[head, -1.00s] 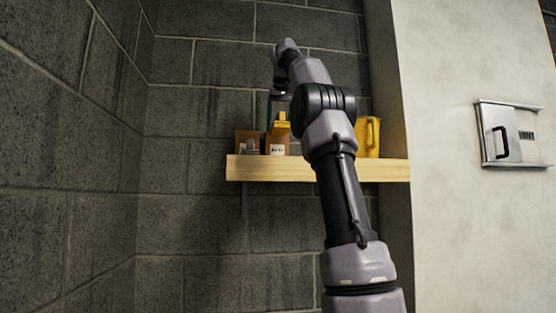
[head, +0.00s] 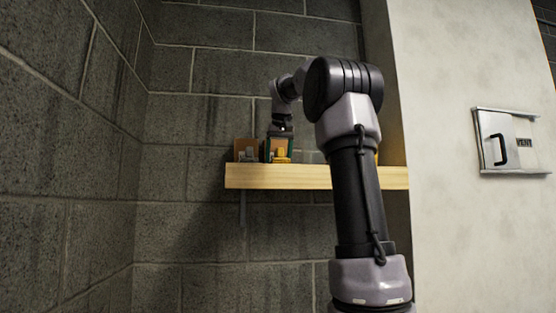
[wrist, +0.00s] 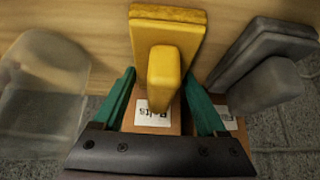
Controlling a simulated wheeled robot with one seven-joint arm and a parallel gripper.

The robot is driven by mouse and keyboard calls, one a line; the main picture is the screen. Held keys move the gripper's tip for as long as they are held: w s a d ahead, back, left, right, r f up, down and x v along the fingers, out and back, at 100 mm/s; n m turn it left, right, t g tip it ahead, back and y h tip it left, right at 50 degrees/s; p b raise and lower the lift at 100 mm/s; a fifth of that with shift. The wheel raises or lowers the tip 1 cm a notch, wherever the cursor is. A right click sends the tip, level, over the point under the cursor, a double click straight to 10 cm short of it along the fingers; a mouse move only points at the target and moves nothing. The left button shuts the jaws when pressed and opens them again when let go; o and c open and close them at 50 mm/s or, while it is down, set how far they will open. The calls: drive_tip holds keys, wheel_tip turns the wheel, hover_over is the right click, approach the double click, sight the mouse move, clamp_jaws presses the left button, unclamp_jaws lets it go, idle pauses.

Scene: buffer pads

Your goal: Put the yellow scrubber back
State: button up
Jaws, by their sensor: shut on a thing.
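The yellow scrubber (wrist: 162,78) is a thick pad with an upright block handle. In the head view the scrubber (head: 280,156) is low at the shelf top, in front of a brown box; I cannot tell whether it touches the shelf. My gripper (wrist: 159,75) has its two green fingers shut on the scrubber, one on each side. In the head view my gripper (head: 279,145) reaches down to it from above. The wooden shelf (head: 300,177) runs along the block wall.
A grey scrubber (wrist: 265,60) stands close beside the yellow one, at left in the head view (head: 249,154). A brown box (wrist: 165,122) labelled "Bolts" is close to the fingers. A translucent container (wrist: 42,90) stands on the other side. My arm hides the shelf's right part.

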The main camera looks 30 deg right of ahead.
drive_tip(key=o, duration=1.6)
drive_tip(key=v, duration=1.2)
drive_tip(key=s+a+f+y, duration=0.1)
drive_tip(key=s+a+f, duration=0.3)
drive_tip(key=s+f, duration=0.3)
drive_tip(key=s+a+f+y, duration=0.1)
drive_tip(key=s+a+f, duration=0.4)
drive_tip(key=f, duration=1.2)
drive_tip(key=s+a+f+m+y, duration=0.1)
drive_tip(key=s+a+f, duration=0.4)
drive_tip(key=s+f, duration=0.4)
wheel_tip(320, 180, down, 4)
drive_tip(key=shift+s+r+t+y, duration=0.1)
drive_tip(key=shift+t+y, duration=0.3)
drive_tip(key=shift+d, duration=0.1)
